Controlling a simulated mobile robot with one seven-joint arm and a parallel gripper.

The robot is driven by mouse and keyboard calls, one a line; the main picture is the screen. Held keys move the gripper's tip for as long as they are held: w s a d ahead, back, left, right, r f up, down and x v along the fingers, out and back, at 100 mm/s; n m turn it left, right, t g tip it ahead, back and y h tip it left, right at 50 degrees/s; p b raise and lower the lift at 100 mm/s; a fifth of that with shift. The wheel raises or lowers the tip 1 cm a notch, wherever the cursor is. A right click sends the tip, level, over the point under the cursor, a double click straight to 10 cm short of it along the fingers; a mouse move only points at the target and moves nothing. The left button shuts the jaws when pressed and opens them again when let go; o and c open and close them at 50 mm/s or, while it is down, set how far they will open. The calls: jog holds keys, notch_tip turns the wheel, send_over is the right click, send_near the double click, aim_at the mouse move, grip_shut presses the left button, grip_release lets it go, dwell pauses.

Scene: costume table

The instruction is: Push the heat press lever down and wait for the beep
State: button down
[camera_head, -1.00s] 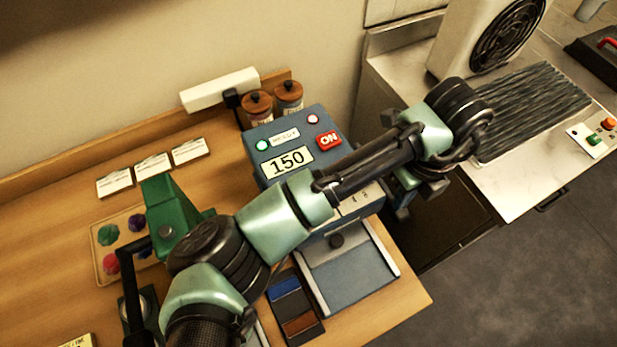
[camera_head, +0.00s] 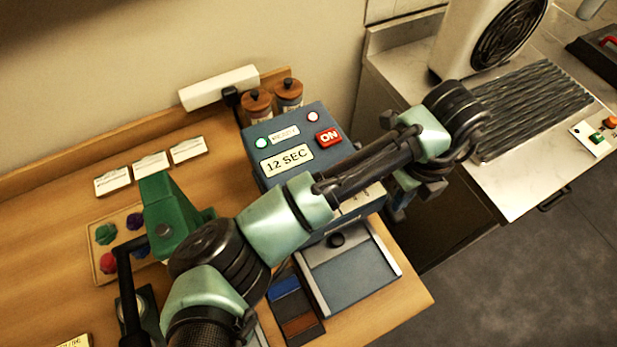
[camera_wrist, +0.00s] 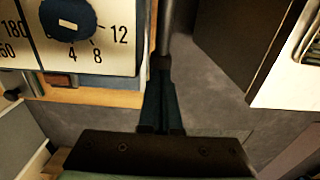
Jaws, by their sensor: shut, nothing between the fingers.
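The heat press (camera_head: 285,125) is a blue box with a red ON button, a green light and a display reading "12 SEC". Its white dial panel (camera_wrist: 108,55) fills the upper left of the wrist view. My gripper (camera_head: 402,208) is at the press's right side, partly hidden by my arm. In the wrist view my shut fingers (camera_wrist: 161,100) point up at a dark rod (camera_wrist: 168,40) right of the panel, which looks like the lever. I cannot tell whether they touch. My arm covers part of the press front.
A flat grey-blue plate (camera_head: 350,278) lies in front of the press. A green press-like tool (camera_head: 170,220) and a paint palette (camera_head: 105,263) stand to the left. A counter with a fan unit (camera_head: 480,40) is at the right, across a dark gap.

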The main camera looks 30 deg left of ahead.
notch_tip(320, 180, up, 15)
jog(key=p, duration=1.2)
jog(key=shift+r+p, duration=0.2)
jog(key=shift+p, duration=0.2)
